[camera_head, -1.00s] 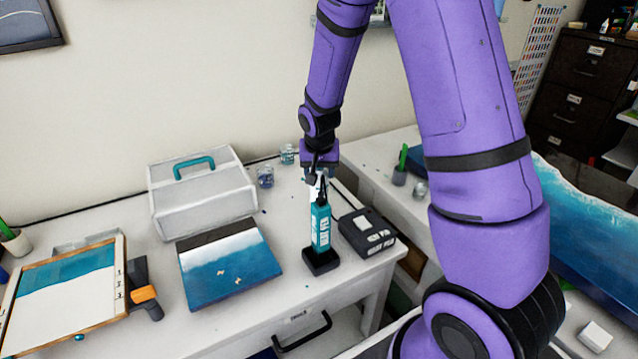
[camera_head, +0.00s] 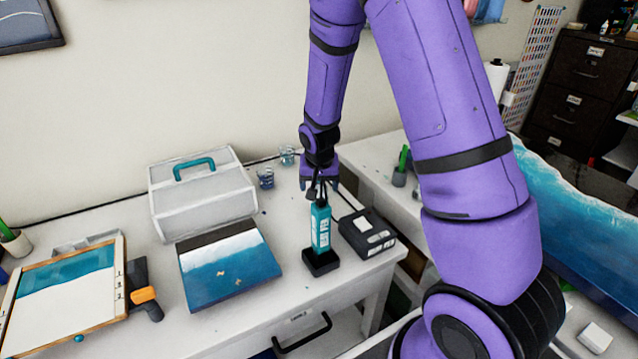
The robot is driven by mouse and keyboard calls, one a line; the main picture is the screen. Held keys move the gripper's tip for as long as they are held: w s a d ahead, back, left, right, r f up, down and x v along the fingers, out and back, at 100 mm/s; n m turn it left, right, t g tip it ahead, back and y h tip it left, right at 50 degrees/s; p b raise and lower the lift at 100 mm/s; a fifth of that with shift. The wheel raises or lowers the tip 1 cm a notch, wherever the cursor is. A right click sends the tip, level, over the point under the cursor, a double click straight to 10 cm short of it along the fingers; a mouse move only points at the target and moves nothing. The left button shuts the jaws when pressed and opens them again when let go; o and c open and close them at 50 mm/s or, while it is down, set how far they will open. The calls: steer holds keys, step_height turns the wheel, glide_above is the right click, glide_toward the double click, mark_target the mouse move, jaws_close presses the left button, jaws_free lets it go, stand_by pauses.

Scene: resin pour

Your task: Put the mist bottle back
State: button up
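A slim teal bottle with a white label and a dark top (camera_head: 321,230), which looks like the mist bottle, stands upright in a small black holder (camera_head: 321,264) near the table's front right edge. My gripper (camera_head: 319,187) is directly above it and points down. Its fingers look spread to either side of the bottle's dark top. The gripper looks open. Whether a finger touches the top is too small to tell.
A black box with white labels (camera_head: 367,233) sits close to the right of the holder. A blue-and-white painted panel (camera_head: 229,264) lies to the left, before a grey case with a teal handle (camera_head: 203,196). Small cups (camera_head: 266,178) stand behind. My arm hides part of the right side.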

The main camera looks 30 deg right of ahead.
steer(key=shift+r, duration=0.15)
steer(key=s+a+r+n, duration=0.1)
steer(key=s+r, duration=0.4)
steer(key=r, duration=0.3)
steer(key=s+a+r+t+y, duration=0.1)
steer(key=s+r, duration=0.3)
steer(key=r, duration=0.5)
steer(key=s+a+r+n, duration=0.1)
steer(key=s+r, duration=0.4)
steer(key=r, duration=0.3)
steer(key=s+a+r+n, duration=0.1)
steer(key=s+r, duration=0.2)
steer(key=s, duration=0.5)
steer(key=s+r+n+t, duration=0.1)
steer(key=s+r+n, duration=0.1)
steer(key=s, duration=0.6)
steer(key=shift+s+a+r+n+y, duration=0.15)
steer(key=shift+a+r+n+y, duration=0.2)
steer(key=shift+r, duration=0.25)
